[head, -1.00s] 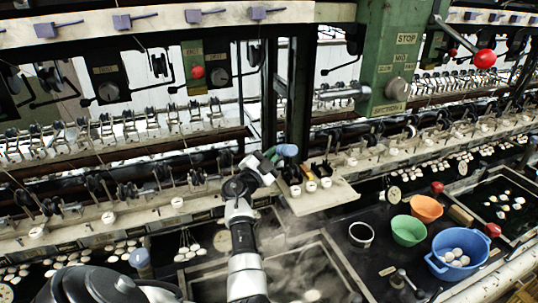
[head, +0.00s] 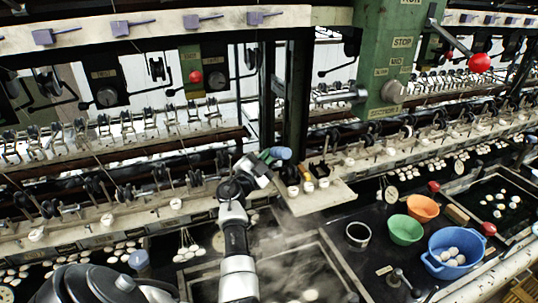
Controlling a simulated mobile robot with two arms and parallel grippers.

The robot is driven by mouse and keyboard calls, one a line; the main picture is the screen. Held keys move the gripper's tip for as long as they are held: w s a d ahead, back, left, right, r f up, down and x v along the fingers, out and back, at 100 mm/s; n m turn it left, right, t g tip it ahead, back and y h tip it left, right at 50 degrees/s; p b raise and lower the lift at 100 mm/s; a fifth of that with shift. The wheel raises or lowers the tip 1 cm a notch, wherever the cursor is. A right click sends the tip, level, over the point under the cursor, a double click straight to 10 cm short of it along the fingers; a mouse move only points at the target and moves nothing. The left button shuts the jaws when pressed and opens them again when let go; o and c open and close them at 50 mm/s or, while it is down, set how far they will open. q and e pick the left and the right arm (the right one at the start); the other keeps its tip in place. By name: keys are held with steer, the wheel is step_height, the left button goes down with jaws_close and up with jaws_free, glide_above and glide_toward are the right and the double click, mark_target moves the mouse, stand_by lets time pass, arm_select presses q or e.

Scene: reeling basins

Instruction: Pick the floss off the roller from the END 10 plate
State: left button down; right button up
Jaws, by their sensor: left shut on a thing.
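My left gripper (head: 266,160) is shut on a short blue-grey thing (head: 281,153), which looks like a rounded handle. It holds it above the bench, by the back left of a pale ledge (head: 324,199). Rows of small rollers and reels (head: 123,195) run along the reeling frame behind and to the left. I cannot read which small plate is END 10, and I cannot make out floss on a roller. My right gripper is not in view.
A dark post (head: 297,95) rises just behind. Steaming basins lie below. To the right are a metal cup (head: 358,235), a green bowl (head: 405,230), an orange bowl (head: 422,208) and a blue basin of cocoons (head: 470,271).

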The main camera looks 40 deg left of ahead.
arm_select(q)
steer(key=shift+w, duration=0.1)
steer(key=shift+w+d, duration=0.3)
steer(key=shift+w, duration=0.35)
stand_by(0.3)
steer(key=shift+s+a+p, duration=0.35)
steer(key=shift+s+p, duration=0.2)
steer(key=shift+s, duration=0.15)
steer(key=shift+s+f, duration=0.1)
